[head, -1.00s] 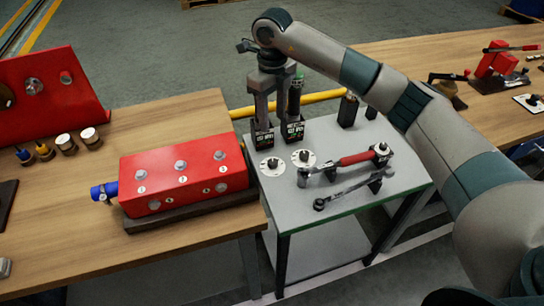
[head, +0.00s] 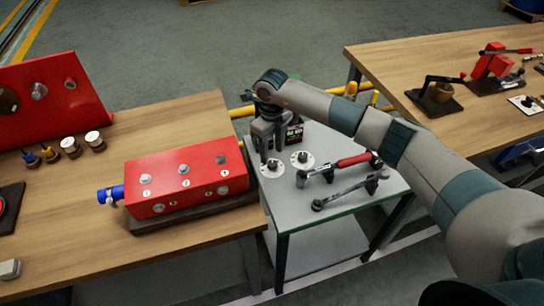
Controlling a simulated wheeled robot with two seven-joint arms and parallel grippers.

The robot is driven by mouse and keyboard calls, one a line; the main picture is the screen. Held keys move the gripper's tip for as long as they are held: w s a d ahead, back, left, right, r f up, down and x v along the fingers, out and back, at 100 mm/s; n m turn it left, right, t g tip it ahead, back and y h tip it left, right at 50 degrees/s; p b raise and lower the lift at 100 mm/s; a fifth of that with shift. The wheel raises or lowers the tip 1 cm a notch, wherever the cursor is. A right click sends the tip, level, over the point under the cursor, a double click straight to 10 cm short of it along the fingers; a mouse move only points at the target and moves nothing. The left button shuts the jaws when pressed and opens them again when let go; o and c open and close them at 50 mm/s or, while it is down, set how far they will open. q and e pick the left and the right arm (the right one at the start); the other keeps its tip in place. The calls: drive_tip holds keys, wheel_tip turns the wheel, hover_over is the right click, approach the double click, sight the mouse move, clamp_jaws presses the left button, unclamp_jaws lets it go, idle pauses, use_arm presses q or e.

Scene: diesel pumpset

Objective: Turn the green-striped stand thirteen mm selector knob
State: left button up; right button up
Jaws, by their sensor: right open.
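The size labels are too small to read, so I cannot tell which is the thirteen mm one. My right gripper (head: 269,153) is open and points down, just above and behind the left knob. I cannot tell whether it touches the knob. My left gripper is not in view.
A red-handled wrench (head: 345,163) and a dark wrench (head: 345,194) rest on holders at the stand's front right. A dark holder (head: 294,132) stands behind the dials. A red block (head: 190,180) sits on the wooden bench (head: 110,245) to the left.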

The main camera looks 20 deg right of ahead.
sight(272, 163)
drive_tip(key=shift+f+p, duration=0.45)
drive_tip(key=shift+f, duration=2)
drive_tip(key=shift+c, duration=0.2)
drive_tip(key=c, duration=1)
